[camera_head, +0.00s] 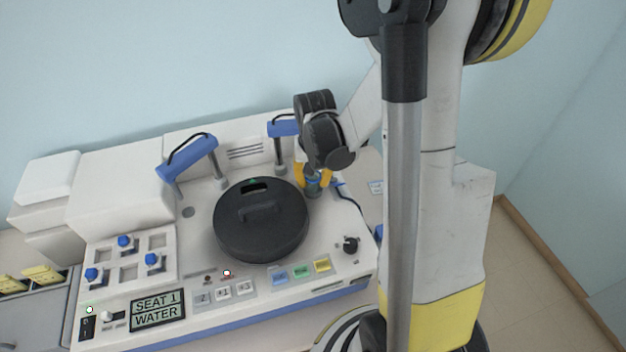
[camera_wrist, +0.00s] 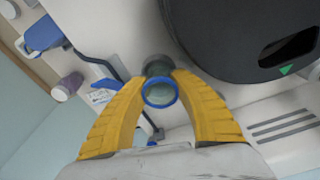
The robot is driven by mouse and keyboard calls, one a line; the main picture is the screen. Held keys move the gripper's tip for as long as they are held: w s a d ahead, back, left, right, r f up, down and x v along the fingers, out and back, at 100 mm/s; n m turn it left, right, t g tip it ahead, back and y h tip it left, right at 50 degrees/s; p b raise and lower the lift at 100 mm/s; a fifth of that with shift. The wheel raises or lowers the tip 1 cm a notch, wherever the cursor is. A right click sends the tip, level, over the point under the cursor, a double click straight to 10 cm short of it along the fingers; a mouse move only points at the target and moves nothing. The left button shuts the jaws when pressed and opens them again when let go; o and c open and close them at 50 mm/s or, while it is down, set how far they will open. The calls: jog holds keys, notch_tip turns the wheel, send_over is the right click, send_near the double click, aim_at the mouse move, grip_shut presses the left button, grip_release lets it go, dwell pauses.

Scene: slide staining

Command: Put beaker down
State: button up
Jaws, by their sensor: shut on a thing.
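My gripper (camera_head: 314,176) has yellow fingers and reaches down at the back right of the white staining machine. In the wrist view my gripper (camera_wrist: 160,95) is shut around a small beaker (camera_wrist: 161,88) with a blue rim, seen from above. The beaker (camera_head: 313,182) is partly hidden between the fingers in the head view. It is upright or nearly so, just right of the round black lid. I cannot tell whether its base touches the machine's top.
The black lid (camera_head: 261,220) with a handle is close to the beaker. Blue dispenser arms (camera_head: 188,158) stand behind and left. The machine's panel (camera_head: 157,311) reads "SEAT 1 WATER".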

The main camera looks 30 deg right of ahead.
jog(key=shift+f+b, duration=0.3)
jog(key=shift+f, duration=0.05)
jog(key=o, duration=1)
jog(key=shift+r, duration=0.15)
